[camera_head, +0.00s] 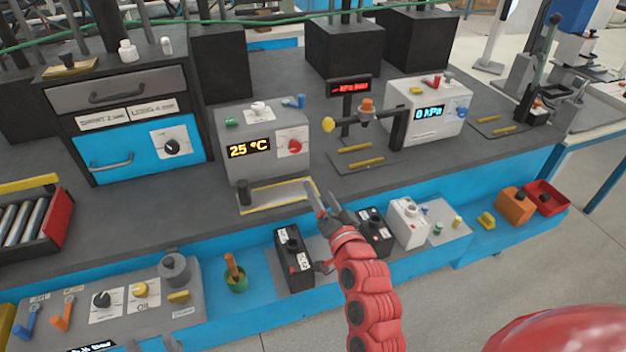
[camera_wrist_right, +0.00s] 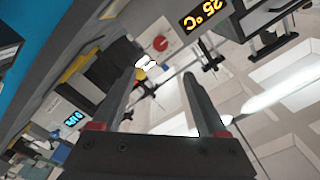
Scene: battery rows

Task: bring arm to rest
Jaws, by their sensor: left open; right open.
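My right gripper (camera_head: 325,196), on the red arm, is open and empty. It hangs in front of the grey 25 °C box (camera_head: 266,166), above the front edge of the bench. In the right wrist view its two dark fingers (camera_wrist_right: 158,80) stand apart with nothing between them. My left gripper (camera_head: 152,345) shows only as grey finger ends at the bottom edge, by the panel with knobs; its arm is out of view. It is open, and I see nothing held in it.
Below the right gripper are a black battery (camera_head: 294,258), another dark battery (camera_head: 374,232) and a white one (camera_head: 408,222) on the blue lower shelf. A green cup (camera_head: 236,283) stands left of them. The 0 kPa box (camera_head: 426,112) stands farther right. The grey bench top (camera_head: 110,215) has free room.

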